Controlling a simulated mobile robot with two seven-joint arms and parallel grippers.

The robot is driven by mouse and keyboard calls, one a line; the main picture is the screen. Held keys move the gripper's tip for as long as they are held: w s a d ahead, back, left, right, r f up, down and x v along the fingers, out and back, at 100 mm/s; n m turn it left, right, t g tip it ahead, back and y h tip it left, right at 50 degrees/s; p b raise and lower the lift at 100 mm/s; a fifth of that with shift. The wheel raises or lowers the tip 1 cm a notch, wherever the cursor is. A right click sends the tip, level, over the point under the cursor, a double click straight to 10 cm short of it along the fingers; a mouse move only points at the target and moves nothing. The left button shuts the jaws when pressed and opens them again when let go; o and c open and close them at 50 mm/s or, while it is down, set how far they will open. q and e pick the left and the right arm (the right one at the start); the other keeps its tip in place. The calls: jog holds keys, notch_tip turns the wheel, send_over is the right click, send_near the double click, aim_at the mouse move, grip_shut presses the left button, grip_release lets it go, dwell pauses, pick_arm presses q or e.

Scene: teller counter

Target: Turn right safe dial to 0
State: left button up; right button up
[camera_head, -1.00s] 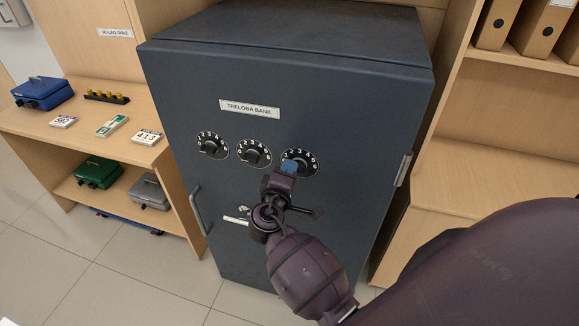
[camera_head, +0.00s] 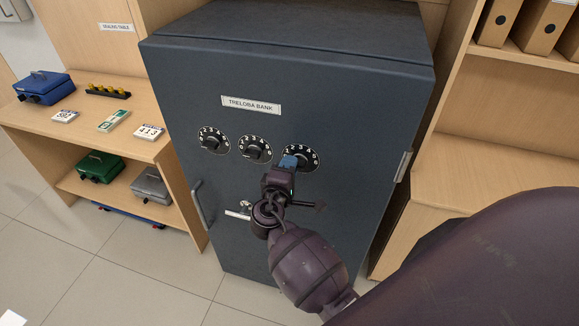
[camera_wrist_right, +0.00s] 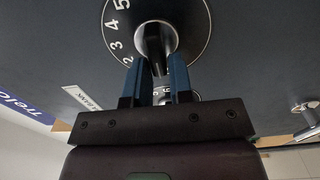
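The right safe dial (camera_head: 312,161) is a black disc with white numbers and a central knob, at the right of a row of three dials on the dark blue safe door (camera_head: 350,220). My right gripper (camera_head: 289,163) is at its lower left and hides part of it. The numbers 2 to 5 show left of the knob; 0 cannot be made out there. My left gripper is not in view.
The middle dial (camera_head: 255,149) and left dial (camera_head: 213,140) are close by. Below are a handle (camera_head: 201,206) and a small silver fitting (camera_head: 238,214). A wooden shelf (camera_head: 40,130) with cash boxes and number cards stands left; another shelf (camera_head: 500,160) stands right.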

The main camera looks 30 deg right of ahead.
jog(key=o, duration=0.3)
jog(key=b+v, duration=0.1)
jog(key=v, duration=0.9)
jog(key=shift+s+a+b, duration=0.2)
jog(key=shift+a+b, duration=0.1)
jog(key=shift+b, duration=0.05)
